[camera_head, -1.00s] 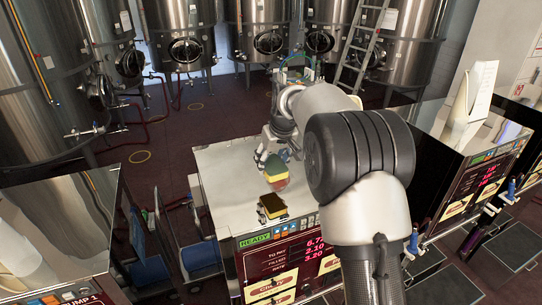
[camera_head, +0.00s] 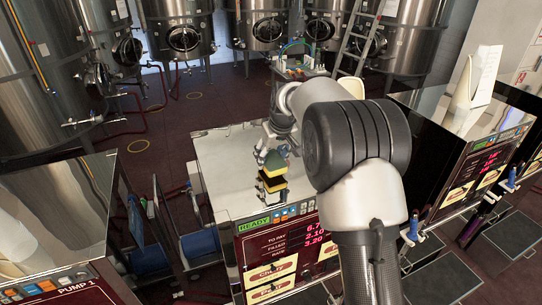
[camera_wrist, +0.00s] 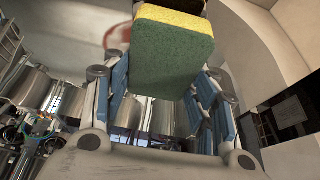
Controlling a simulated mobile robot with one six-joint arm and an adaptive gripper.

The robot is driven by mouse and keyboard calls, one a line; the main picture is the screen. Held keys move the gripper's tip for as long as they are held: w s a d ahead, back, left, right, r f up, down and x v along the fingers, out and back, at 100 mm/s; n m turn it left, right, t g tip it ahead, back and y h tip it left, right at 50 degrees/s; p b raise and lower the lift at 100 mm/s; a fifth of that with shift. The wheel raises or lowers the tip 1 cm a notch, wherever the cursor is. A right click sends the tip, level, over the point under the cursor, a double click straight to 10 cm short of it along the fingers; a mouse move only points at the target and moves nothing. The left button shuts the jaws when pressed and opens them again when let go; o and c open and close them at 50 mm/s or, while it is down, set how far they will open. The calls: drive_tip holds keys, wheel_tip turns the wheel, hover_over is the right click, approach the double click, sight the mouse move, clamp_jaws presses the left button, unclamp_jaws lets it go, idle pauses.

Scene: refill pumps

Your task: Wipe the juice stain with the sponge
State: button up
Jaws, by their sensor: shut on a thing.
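My gripper (camera_head: 277,146) is shut on the sponge (camera_head: 273,161), a block with a green layer and a yellow layer. In the wrist view the sponge (camera_wrist: 172,55) sits between the blue-lined fingers, its green face towards the camera. In the head view it is over the steel top of the middle pump (camera_head: 222,160), near its front edge; I cannot tell whether it touches. A red curved mark (camera_wrist: 117,37), likely the juice stain, shows on a pale surface behind the sponge in the wrist view, partly covered. In the head view I cannot make out the stain.
Just below the sponge is a yellow patch with dark edges (camera_head: 272,184), possibly a reflection or a holder. A pump (camera_head: 55,210) stands left and another (camera_head: 475,150) right, with a white holder (camera_head: 465,85) on top. Steel tanks (camera_head: 180,30) line the back.

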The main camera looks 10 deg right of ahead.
sight(281, 157)
drive_tip(key=shift+f+b, duration=0.75)
drive_tip(key=shift+f, duration=0.25)
drive_tip(key=shift+w+d+r+p, duration=0.1)
drive_tip(key=shift+w+d+p, duration=0.05)
drive_tip(key=shift+d, duration=0.65)
drive_tip(key=shift+w+d+p, duration=0.15)
drive_tip(key=shift+d, duration=0.65)
drive_tip(key=shift+w+d+p, duration=0.2)
drive_tip(key=shift+w+d, duration=0.05)
drive_tip(key=shift+d, duration=0.9)
drive_tip(key=shift+w+d+p, duration=0.2)
drive_tip(key=shift+d, duration=0.95)
